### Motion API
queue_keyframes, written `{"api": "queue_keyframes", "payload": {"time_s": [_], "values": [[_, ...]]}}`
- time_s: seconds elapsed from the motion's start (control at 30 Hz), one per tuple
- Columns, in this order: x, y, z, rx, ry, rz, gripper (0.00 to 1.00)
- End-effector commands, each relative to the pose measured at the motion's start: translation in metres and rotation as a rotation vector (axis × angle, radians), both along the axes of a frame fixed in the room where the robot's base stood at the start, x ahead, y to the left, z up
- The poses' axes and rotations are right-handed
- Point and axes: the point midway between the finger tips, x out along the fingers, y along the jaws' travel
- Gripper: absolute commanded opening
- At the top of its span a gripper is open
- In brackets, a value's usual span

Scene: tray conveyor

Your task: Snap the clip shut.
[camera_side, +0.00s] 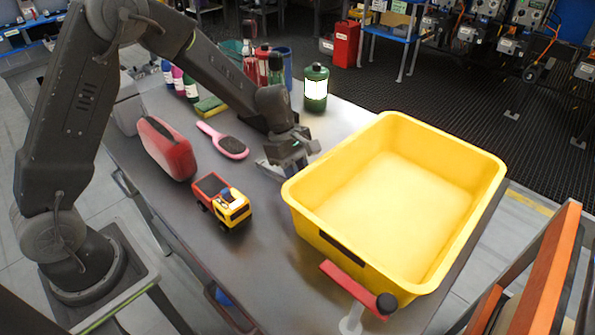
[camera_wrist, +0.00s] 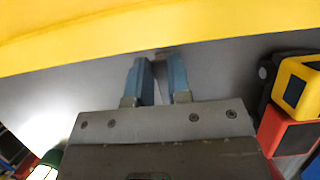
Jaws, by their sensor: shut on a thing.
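My gripper (camera_side: 284,167) is low over the grey table, close to the left rim of the yellow bin. In the wrist view its two blue fingers (camera_wrist: 162,68) point toward the bin's yellow wall, with a small gap between them. A small pale grey piece (camera_wrist: 161,72) shows between the fingers, and they are closed on it. Its shape is mostly hidden, and I cannot tell whether it is the clip or how far it is closed. No other clip is plainly recognisable in either view.
The yellow bin (camera_side: 480,190) fills the table's right side; a red bar with a black knob (camera_side: 358,290) is at its near side. A toy truck (camera_side: 222,203), pink brush (camera_side: 226,142) and red case (camera_side: 167,148) lie left. A green canister (camera_side: 316,88) and bottles stand behind.

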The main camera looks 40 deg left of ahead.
Motion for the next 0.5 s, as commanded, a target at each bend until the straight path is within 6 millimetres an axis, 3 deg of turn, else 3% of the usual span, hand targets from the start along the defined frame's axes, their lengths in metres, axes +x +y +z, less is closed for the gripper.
{"api": "queue_keyframes", "payload": {"time_s": [0.3, 0.5], "values": [[-0.001, -0.008, -0.027, -0.002, 0.005, -0.001, 0.00], [-0.001, -0.009, -0.028, -0.002, 0.004, -0.002, 0.00]]}}
